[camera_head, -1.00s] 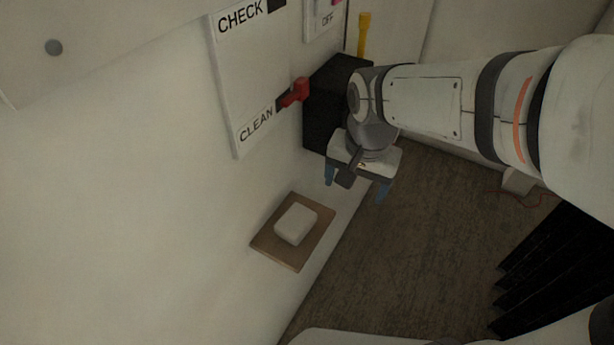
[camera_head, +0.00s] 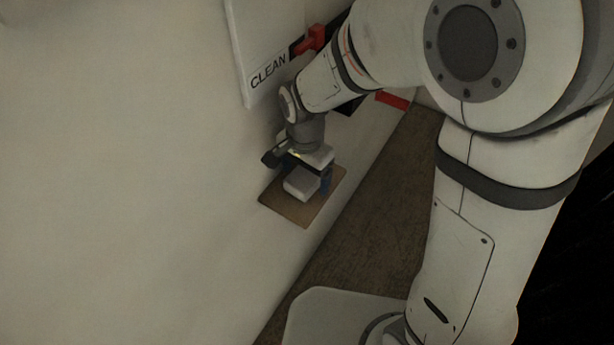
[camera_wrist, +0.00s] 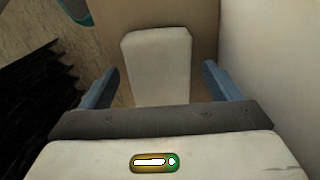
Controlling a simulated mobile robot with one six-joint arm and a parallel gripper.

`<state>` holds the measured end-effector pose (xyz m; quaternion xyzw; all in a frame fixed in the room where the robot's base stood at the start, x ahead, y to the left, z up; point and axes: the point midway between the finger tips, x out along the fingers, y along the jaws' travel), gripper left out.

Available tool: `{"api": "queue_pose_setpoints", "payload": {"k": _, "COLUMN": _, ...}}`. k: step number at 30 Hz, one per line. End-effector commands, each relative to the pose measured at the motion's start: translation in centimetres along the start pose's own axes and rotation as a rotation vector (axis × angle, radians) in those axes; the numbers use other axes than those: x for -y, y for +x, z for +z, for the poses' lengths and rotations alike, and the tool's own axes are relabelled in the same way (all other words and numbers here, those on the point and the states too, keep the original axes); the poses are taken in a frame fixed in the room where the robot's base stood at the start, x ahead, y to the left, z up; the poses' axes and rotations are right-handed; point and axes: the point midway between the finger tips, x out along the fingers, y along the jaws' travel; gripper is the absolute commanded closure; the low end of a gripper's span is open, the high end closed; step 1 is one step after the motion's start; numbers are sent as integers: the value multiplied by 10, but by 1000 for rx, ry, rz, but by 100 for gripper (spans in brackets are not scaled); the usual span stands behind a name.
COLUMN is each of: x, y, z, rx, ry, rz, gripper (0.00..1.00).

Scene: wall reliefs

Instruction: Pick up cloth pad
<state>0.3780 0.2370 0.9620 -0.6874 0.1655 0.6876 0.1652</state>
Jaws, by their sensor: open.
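The cloth pad (camera_head: 300,184) is a small white block on a square brown board (camera_head: 293,212) by the white wall. In the wrist view the pad (camera_wrist: 158,62) lies between the two blue fingers of my gripper (camera_wrist: 160,85), with gaps on both sides. My gripper (camera_head: 306,176) is open, close to the pad at its upper end in the head view. Its near end is hidden behind the gripper's dark bar in the wrist view. Nothing is held.
A white wall panel (camera_head: 262,50) marked CLEAN with a red lever (camera_head: 311,40) is above the gripper. A red block (camera_head: 392,100) shows beyond my arm. Brown floor (camera_head: 350,245) runs along the wall to the right of the board.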

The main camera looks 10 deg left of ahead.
Motion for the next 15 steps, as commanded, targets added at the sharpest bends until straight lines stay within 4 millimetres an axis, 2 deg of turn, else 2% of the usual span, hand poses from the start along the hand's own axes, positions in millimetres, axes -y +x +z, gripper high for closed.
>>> {"api": "queue_pose_setpoints", "payload": {"k": 3, "x": -1, "y": 8, "z": 0, "rx": 0, "ry": 0, "rz": 1, "gripper": 15}}
{"api": "queue_pose_setpoints", "payload": {"k": 9, "x": 0, "y": 9, "z": 0, "rx": 0, "ry": 1, "rz": 0, "gripper": 15}}
{"api": "queue_pose_setpoints", "payload": {"k": 15, "x": -1, "y": 9, "z": 0, "rx": 0, "ry": 1, "rz": 0, "gripper": 31}}
